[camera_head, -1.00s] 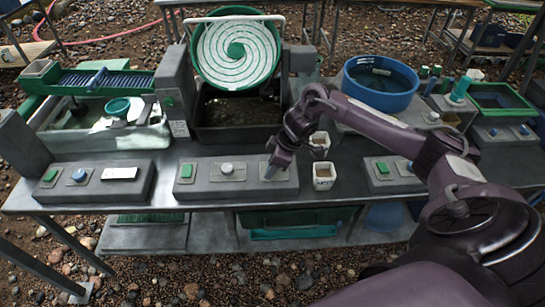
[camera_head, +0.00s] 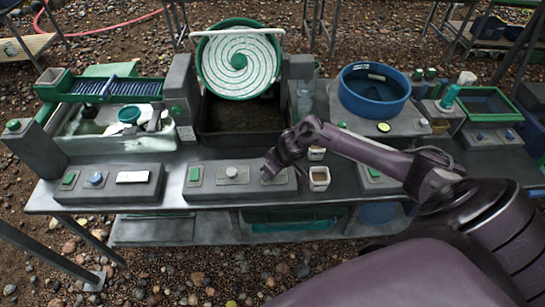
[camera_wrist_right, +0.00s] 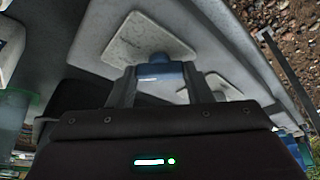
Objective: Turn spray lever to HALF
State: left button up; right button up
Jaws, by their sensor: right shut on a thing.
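The grey middle control box (camera_head: 210,190) stands on the front of the bench, with a green button (camera_head: 194,174) and a round grey knob (camera_head: 231,173). My right gripper (camera_head: 268,172) is at the right end of this box and hides most of the control there. In the right wrist view my right gripper (camera_wrist_right: 160,75) is shut on a small blue handle (camera_wrist_right: 160,70), which stands by a pale plate (camera_wrist_right: 148,38) on the grey box. I cannot read any lever marking. My left gripper is not in view.
A green spiral wheel (camera_head: 239,62) stands behind, and a blue tub (camera_head: 374,90) to the right. Another control box (camera_head: 110,188) is at the left. My right arm crosses the bench's right side.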

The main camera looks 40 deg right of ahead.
jog(key=shift+w, duration=0.1)
jog(key=o, duration=1)
jog(key=shift+r, duration=0.1)
jog(key=v, duration=0.7)
jog(key=shift+s+r, duration=0.25)
jog(key=shift+r, duration=0.05)
jog(key=shift+a, duration=0.1)
